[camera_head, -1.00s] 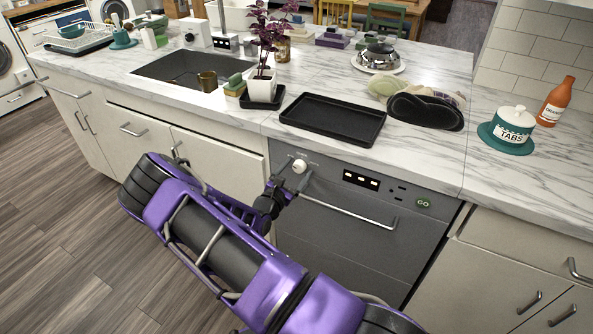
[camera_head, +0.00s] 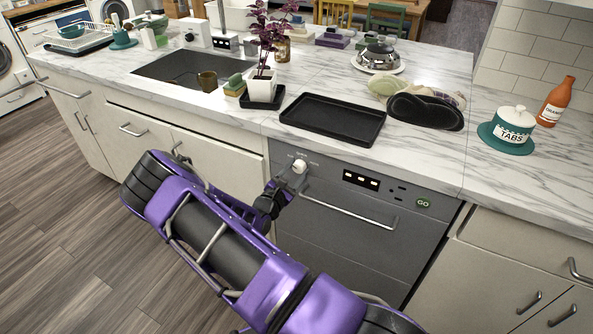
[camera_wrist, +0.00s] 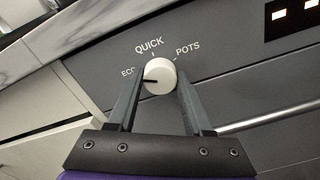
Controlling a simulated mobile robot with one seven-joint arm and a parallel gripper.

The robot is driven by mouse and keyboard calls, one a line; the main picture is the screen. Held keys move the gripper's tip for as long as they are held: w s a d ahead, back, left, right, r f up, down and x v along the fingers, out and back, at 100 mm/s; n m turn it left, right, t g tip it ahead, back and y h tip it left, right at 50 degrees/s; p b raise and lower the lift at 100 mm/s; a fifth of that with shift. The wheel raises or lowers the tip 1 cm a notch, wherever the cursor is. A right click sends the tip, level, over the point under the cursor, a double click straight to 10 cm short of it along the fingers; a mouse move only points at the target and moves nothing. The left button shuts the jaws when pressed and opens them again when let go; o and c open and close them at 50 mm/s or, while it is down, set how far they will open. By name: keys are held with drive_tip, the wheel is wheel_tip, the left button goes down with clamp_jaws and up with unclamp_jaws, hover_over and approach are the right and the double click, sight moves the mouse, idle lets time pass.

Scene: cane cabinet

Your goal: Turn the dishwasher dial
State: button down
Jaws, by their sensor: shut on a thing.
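The white dishwasher dial (camera_wrist: 160,77) sits on the grey dishwasher front (camera_head: 330,222), at its upper left in the head view (camera_head: 299,166). In the wrist view its dark pointer line points left, toward the ECO label (camera_wrist: 128,71); QUICK (camera_wrist: 149,46) is above and POTS (camera_wrist: 187,50) is to the upper right. My gripper (camera_wrist: 158,88) has one finger on each side of the dial and is shut on it. In the head view the gripper (camera_head: 290,183) comes to the dial from the lower left and partly hides it.
The dishwasher's bar handle (camera_head: 350,208) runs right of and below the dial. A black tray (camera_head: 333,119) lies on the counter above. The floor at left is clear.

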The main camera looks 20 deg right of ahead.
drive_tip(key=m, duration=0.5)
drive_tip(key=shift+b, duration=0.4)
drive_tip(key=m+b, duration=0.1)
drive_tip(key=m, duration=0.3)
drive_tip(key=shift+m+b, duration=0.3)
drive_tip(key=shift+b, duration=0.05)
drive_tip(key=m+b, duration=0.5)
drive_tip(key=m, duration=0.1)
drive_tip(key=shift+f, duration=0.1)
drive_tip(key=shift+r+m+b, duration=0.2)
drive_tip(key=shift+m+b, duration=0.8)
drive_tip(key=shift+m, duration=1.4)
drive_tip(key=shift+c, duration=1.5)
unclamp_jaws()
drive_tip(key=v, duration=1.7)
drive_tip(key=shift+a, duration=0.25)
